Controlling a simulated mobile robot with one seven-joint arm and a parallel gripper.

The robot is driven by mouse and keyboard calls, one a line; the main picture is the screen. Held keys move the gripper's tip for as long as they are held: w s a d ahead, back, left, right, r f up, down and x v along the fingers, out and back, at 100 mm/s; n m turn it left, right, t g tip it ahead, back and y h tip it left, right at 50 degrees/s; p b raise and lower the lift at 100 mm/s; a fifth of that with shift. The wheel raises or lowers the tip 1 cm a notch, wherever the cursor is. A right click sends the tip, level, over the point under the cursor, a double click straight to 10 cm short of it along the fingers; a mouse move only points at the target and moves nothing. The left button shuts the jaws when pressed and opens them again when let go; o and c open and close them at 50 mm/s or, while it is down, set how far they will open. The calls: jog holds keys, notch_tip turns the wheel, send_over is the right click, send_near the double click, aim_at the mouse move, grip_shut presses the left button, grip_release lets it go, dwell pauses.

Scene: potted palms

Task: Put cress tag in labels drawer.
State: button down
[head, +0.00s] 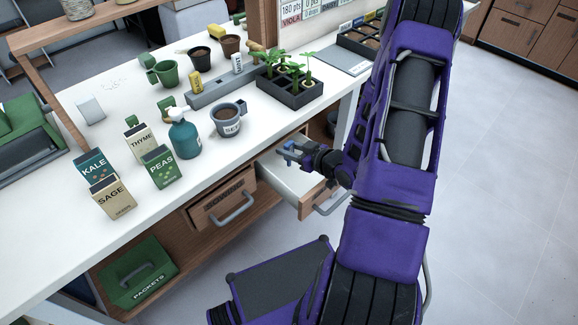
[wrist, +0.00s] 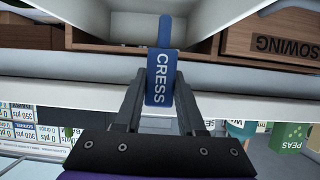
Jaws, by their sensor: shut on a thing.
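The cress tag (wrist: 161,75) is a blue strip with white CRESS lettering and a narrower tip. My gripper (wrist: 158,88) is shut on it, with one finger along each side. In the head view, my gripper (head: 300,154) holds the blue tag over the open drawer, near its back by the table edge. The open drawer (head: 288,181) has a pale, empty-looking inside, a wooden front and a grey handle. Its front label cannot be read, and part of it is behind my arm. I cannot tell how far the tag is above the drawer floor.
A shut wooden drawer (head: 222,203) is left of the open one; SOWING shows on a drawer front (wrist: 287,46) in the wrist view. The white table (head: 110,240) bears seed packets, a teal spray bottle (head: 184,135), pots and a seedling tray (head: 290,92). A green packets box (head: 138,272) sits below.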

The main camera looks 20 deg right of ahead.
aim_at(289, 164)
notch_tip(289, 164, down, 6)
jog(key=shift+f+b, duration=0.2)
jog(key=shift+b, duration=0.3)
jog(key=shift+r, duration=0.1)
jog(key=shift+s+f, duration=0.2)
jog(key=shift+f, duration=0.55)
jog(key=c, duration=0.5)
grip_release()
jog(key=shift+f+b, duration=0.15)
jog(key=shift+b, duration=0.2)
jog(key=shift+r, duration=0.25)
jog(key=v, duration=0.4)
jog(key=r+p+v, duration=0.1)
jog(key=v, duration=0.3)
jog(key=p+v, duration=0.1)
jog(key=v, duration=0.3)
jog(key=shift+w+r, duration=0.2)
jog(key=shift+w, duration=0.05)
